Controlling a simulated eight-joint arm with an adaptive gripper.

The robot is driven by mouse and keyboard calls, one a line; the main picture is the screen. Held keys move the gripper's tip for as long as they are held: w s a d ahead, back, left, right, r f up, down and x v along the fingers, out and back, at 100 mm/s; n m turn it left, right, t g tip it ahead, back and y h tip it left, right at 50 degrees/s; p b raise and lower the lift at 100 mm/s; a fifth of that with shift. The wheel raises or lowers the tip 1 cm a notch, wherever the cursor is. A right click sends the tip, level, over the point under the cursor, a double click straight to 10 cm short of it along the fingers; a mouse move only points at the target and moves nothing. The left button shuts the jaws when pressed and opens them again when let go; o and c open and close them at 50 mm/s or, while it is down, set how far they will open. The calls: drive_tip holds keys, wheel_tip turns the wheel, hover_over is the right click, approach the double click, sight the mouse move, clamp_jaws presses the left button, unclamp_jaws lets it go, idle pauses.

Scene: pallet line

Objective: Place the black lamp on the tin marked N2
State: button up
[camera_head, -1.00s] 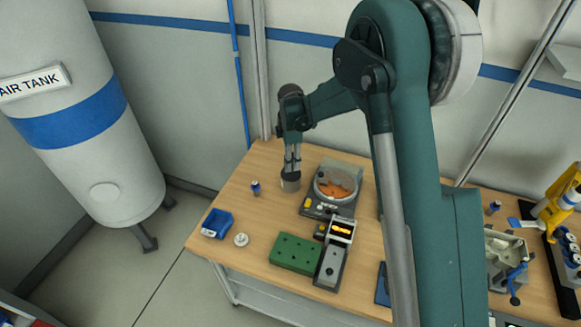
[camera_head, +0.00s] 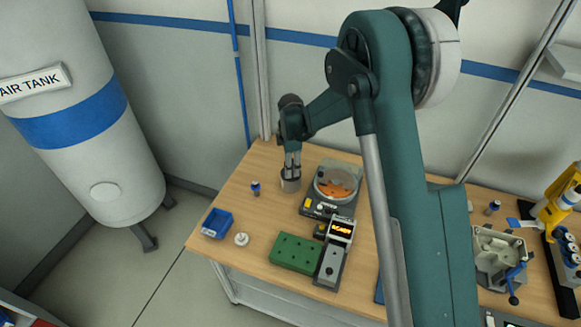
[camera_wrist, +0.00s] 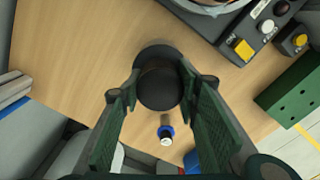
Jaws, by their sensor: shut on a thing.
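My gripper (camera_head: 292,172) is low over the far left part of the wooden table, fingers pointing down. In the wrist view my gripper (camera_wrist: 160,88) is shut on a round black thing, which I take to be the black lamp (camera_wrist: 162,90); a wider dark disc shows beyond it. In the head view a short grey cylinder (camera_head: 290,185) stands right at the fingertips; I cannot tell where lamp and any tin below divide. No N2 mark is readable. A small blue-banded cylinder (camera_head: 255,188) stands left of it, also in the wrist view (camera_wrist: 166,135).
A round-dished machine (camera_head: 334,190) stands close on the right. A green block with holes (camera_head: 294,253), a grey box with lit display (camera_head: 340,230), a white disc (camera_head: 241,239) and a blue bin (camera_head: 217,223) are nearer. The table (camera_head: 262,212) between is bare.

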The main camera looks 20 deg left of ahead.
drive_tip(key=shift+f, duration=0.2)
drive_tip(key=o, duration=0.9)
drive_tip(key=shift+r, duration=0.25)
wheel_tip(320, 180, up, 12)
drive_tip(key=shift+b, duration=0.55)
idle(0.4)
